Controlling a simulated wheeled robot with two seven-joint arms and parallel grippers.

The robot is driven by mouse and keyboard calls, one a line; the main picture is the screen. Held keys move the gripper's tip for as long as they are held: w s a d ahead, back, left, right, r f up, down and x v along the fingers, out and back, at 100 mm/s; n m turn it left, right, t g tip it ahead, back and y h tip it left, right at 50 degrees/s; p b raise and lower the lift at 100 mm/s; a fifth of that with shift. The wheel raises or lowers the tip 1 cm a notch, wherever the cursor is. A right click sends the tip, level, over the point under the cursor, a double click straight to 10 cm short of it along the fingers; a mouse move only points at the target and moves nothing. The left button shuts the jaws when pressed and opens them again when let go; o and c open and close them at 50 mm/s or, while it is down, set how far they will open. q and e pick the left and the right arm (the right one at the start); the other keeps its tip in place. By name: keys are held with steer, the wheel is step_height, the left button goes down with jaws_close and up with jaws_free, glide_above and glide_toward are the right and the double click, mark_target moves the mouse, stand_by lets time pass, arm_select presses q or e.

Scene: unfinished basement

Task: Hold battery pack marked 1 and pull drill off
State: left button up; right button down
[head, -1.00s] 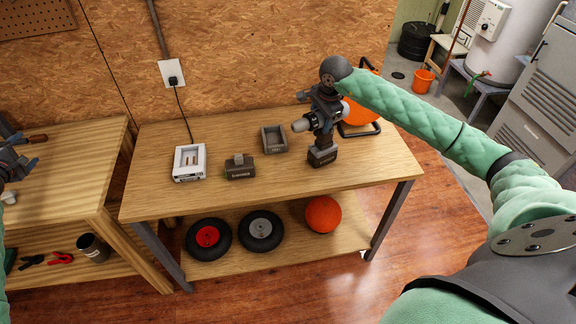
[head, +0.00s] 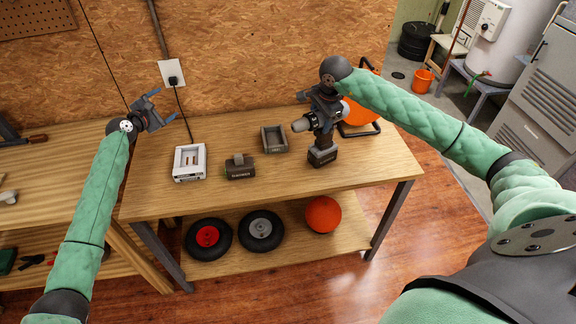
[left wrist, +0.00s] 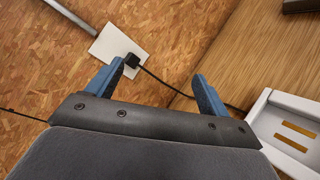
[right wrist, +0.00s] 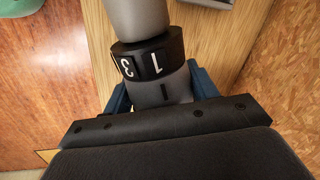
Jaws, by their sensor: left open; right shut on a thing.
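A grey and dark drill (head: 324,118) stands upright on the workbench, its chuck pointing left. A dark battery pack (head: 322,157) is at its foot, joined to the handle. My right gripper (head: 322,98) is shut on the drill's upper body. The right wrist view shows the drill's collar (right wrist: 148,60), with the figures 1 and 3, between the fingers. My left gripper (head: 166,106) is open and empty above the bench's back left, apart from the drill. A second dark battery pack (head: 240,169) lies left of the drill. I cannot read any battery marking.
A white charger (head: 189,163) is at the bench's left, its cord running to a wall outlet (head: 172,73). A grey open tray (head: 274,139) lies between charger and drill. An orange round object (head: 359,112) stands behind the drill. The bench (head: 280,190) is clear along its front.

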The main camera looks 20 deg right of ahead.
arm_select(q)
steer(key=s+d+r+g+h, duration=0.15)
steer(key=s+d, duration=0.25)
steer(key=d, duration=0.9)
steer(key=n+g, duration=0.3)
steer(key=g, duration=0.6)
glide_toward(312, 153)
steer(key=shift+h, duration=0.45)
steer(key=f, duration=0.5)
steer(key=shift+s+a, duration=0.25)
steer(key=shift+a, duration=0.1)
steer(key=shift+n+t, duration=0.25)
steer(key=shift+n, duration=0.05)
steer(key=d, duration=0.7)
steer(key=w+d, duration=0.1)
steer(key=d, duration=0.3)
steer(key=shift+w+d, duration=0.15)
steer(key=shift+x, duration=0.8)
